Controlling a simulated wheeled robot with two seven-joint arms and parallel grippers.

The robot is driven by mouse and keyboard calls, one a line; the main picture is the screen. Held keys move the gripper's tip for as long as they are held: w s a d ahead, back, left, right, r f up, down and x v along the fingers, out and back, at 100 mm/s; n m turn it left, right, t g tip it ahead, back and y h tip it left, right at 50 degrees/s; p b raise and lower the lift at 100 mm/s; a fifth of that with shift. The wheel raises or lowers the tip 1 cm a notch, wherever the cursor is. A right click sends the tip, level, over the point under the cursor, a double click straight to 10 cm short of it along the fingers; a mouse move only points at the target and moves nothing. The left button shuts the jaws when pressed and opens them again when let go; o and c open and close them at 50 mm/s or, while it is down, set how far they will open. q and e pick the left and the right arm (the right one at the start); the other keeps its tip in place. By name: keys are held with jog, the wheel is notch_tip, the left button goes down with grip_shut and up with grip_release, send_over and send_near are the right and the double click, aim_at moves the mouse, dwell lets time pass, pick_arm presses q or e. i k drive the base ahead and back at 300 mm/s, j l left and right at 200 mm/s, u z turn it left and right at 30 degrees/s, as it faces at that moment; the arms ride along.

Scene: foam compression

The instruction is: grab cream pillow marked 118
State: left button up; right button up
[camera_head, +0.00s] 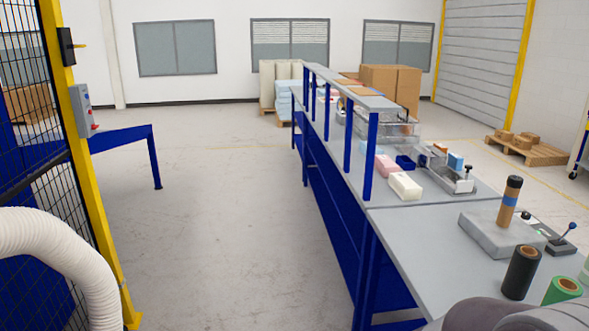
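A cream block-shaped pillow (404,186) lies on the grey top of the long blue-framed bench (445,212), near its left edge and just right of a blue post. Any number on it is too small to read. A pink block (387,166) lies just behind it. Neither of my grippers shows in the head view, so nothing is seen holding or touching the cream pillow.
A metal fixture (452,178) stands right of the pillow. A grey block with a brown cylinder (509,201) and a black roll (521,272) are nearer. Blue posts carry a shelf (350,88) along the bench. Floor left of the bench is clear. A yellow-framed fence (88,170) stands left.

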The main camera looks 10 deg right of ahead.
aim_at(405, 187)
jog(key=i+z, duration=0.1)
jog(key=i, duration=0.75)
jog(key=i+j+z, duration=0.1)
jog(key=i, duration=0.7)
jog(key=i+z, duration=0.25)
jog(key=z, duration=0.25)
jog(key=i+j+z, duration=0.15)
jog(key=i+z, duration=0.15)
jog(key=z, duration=0.2)
jog(key=i+j+z, duration=0.2)
jog(key=z, duration=0.25)
jog(key=i+j+z, duration=0.2)
jog(key=j+z, duration=0.15)
jog(key=z, duration=0.15)
